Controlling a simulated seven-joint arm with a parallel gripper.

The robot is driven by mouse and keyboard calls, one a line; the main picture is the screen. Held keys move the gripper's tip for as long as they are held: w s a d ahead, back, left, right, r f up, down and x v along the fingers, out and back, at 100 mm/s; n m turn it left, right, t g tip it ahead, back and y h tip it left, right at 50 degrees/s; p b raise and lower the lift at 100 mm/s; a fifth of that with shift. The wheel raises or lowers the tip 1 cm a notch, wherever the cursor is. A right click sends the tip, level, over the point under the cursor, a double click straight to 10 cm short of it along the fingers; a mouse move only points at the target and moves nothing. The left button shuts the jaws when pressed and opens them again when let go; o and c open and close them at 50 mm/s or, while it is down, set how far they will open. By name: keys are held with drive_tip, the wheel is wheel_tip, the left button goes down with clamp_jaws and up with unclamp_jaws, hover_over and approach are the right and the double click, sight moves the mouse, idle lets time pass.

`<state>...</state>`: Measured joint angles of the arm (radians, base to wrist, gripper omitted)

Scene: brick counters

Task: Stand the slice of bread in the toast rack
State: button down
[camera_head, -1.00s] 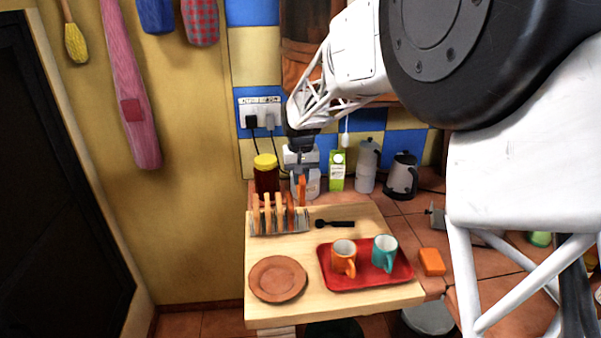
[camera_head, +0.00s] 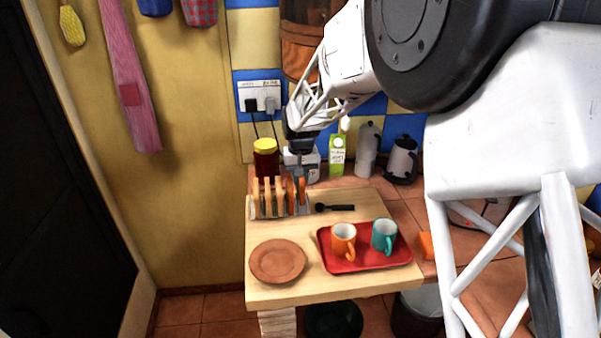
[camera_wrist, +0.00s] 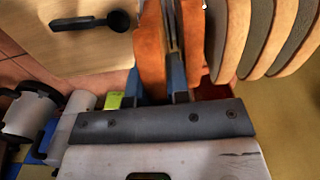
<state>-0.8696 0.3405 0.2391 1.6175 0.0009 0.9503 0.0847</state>
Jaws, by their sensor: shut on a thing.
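My gripper (camera_head: 301,172) points down over the right end of the toast rack (camera_head: 268,216). It is shut on an upright brown slice of bread (camera_head: 302,186), which also shows between the blue fingers in the wrist view (camera_wrist: 150,52). The held slice is low at the rack's right end, beside the other slices. I cannot tell whether its lower edge touches the rack's base. Several tan slices (camera_wrist: 236,38) stand in the rack, to the right in the wrist view. Thin grey rack wires show close beside the held slice.
The wooden board (camera_head: 345,287) holds the rack, a black spoon (camera_head: 335,208), a brown plate (camera_head: 277,261) and a red tray (camera_head: 350,266) with two mugs. A jar (camera_head: 265,160), a carton (camera_head: 337,155) and a kettle (camera_head: 402,160) stand behind.

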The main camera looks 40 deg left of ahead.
drive_tip(key=shift+f, duration=1.15)
drive_tip(key=c, duration=1)
unclamp_jaws()
drive_tip(key=shift+r, duration=3.85)
